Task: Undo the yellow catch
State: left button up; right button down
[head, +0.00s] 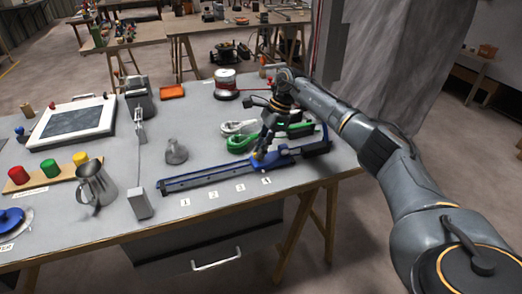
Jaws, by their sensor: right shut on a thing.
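A blue rail or clamp bar (205,178) lies along the front right of the table, with a blue slider piece (282,161) toward its right part. A small yellow part (258,155), which looks like the yellow catch, shows at the slider's left end. My right gripper (262,149) comes down from above and is shut on this yellow catch. Its fingers partly hide the catch, so I cannot tell exactly how far it is turned. My left gripper is out of view.
Number cards 1 to 4 lie before the rail. Green and white looped items (240,142) lie behind it. A red-and-white spool (226,84) stands behind.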

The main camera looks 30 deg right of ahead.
dwell(0.4)
jog(key=c, duration=1.4)
grip_release()
jog(key=v, duration=1.2)
